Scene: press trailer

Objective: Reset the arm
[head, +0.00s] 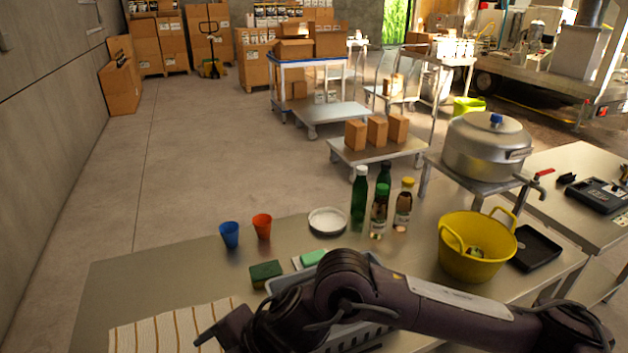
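My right arm comes in from the lower right and stretches leftward across the front of the metal table. Its dark gripper (212,334) hangs over the striped cloth near the bottom edge of the head view. The fingers are small, dark and partly cut off by the frame, so I cannot tell whether they are open or shut. No held object shows. My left gripper is not in view. The forearm hides much of a grey basket (372,336) on the table.
On the table (165,270) are a striped cloth (160,328), sponges (266,273), a blue cup (229,234), a red cup (262,226), a white dish (327,221), several bottles (358,200), a yellow basket (475,255) and a black tray (536,248). A large pot (485,150) stands behind.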

